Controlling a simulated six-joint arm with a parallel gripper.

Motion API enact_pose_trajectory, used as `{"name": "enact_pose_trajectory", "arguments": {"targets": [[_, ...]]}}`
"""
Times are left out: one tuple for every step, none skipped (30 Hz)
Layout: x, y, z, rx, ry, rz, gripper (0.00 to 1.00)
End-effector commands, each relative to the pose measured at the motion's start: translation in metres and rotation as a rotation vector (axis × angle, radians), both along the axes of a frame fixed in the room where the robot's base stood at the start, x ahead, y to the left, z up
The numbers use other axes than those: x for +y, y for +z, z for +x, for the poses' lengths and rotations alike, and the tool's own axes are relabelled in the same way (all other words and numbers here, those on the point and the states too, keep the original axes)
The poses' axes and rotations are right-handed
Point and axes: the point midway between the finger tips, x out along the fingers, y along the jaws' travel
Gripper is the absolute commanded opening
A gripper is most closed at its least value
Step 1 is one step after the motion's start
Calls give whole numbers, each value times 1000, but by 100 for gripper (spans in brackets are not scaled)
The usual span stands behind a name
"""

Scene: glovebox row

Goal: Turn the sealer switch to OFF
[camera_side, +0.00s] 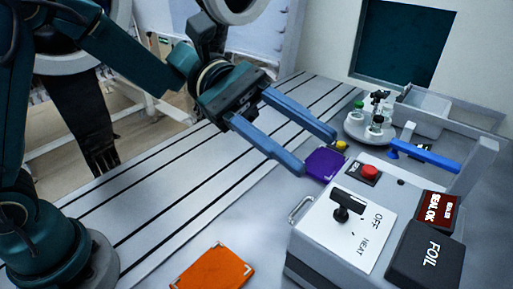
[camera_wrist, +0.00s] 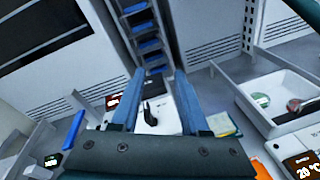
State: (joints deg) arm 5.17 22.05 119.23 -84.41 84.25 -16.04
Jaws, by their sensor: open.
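The sealer (camera_side: 300,262) is a grey box with a white plate (camera_side: 325,237) on top, marked OFF and HEAT. A black switch (camera_side: 342,213) stands on this plate; I cannot tell which mark it points to. In the wrist view the switch (camera_wrist: 151,113) shows between my fingers, farther off than they are. My gripper (camera_side: 319,152) has two long blue fingers, spread apart and empty. In the side view it hangs above and behind the switch, apart from it. It also shows in the wrist view (camera_wrist: 159,74).
On the sealer are a red button (camera_side: 369,171), a black FOIL block (camera_side: 426,258), a SEAL OK display (camera_side: 438,209) and a blue lever (camera_side: 430,157). A purple pad (camera_side: 325,163) lies beside it, an orange pouch (camera_side: 214,270) in front. A round tray (camera_side: 353,129) holds bottles behind.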

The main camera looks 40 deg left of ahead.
Motion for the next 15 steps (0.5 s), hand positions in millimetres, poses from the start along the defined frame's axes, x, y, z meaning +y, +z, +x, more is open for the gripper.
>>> {"name": "enact_pose_trajectory", "arguments": {"targets": [[-3,-11,14,81,29,-44,45],[-4,-16,22,120,47,-67,45],[-5,-24,31,169,71,-93,45],[-5,-31,37,203,87,-111,45],[-6,-38,42,235,102,-123,45],[-6,-49,48,272,119,-134,45],[-7,-57,51,298,129,-138,45],[-7,-64,52,319,136,-138,45],[-8,-73,53,343,140,-136,45],[-9,-78,53,359,139,-132,45],[-9,-83,52,372,138,-128,45],[-10,-88,51,385,138,-125,45],[-10,-91,51,394,137,-123,45],[-11,-93,50,400,136,-121,45],[-12,-95,49,406,135,-119,45]]}}
